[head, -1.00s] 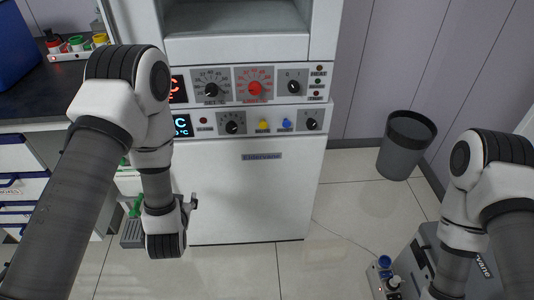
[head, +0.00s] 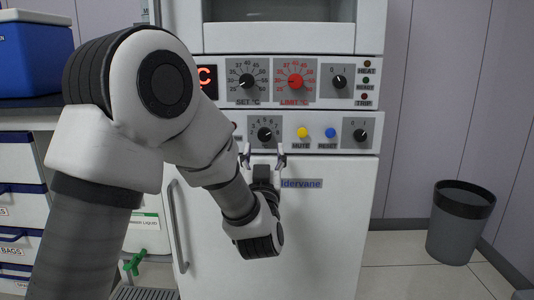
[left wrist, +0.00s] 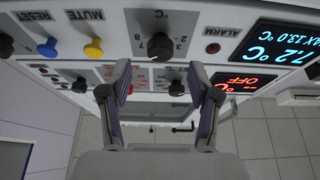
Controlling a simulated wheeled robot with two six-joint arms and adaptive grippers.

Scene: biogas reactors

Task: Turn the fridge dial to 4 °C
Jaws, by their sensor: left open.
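The fridge dial (head: 265,134) is a black knob on a grey numbered plate, on the white fridge's upper panel. In the left wrist view the dial (left wrist: 160,46) shows upside down; its exact setting is hard to read. My left gripper (head: 263,157) is open and empty, just below the dial and in front of the panel. In the left wrist view its two fingers (left wrist: 160,76) stand apart on either side of the dial, not closed on it. My right gripper is out of view.
The yellow MUTE button (head: 302,132), blue RESET button (head: 330,132) and another black knob (head: 360,135) sit right of the dial. Above are the black SET knob (head: 247,81) and red LIMIT knob (head: 295,81). A grey bin (head: 460,222) stands right; floor before it is clear.

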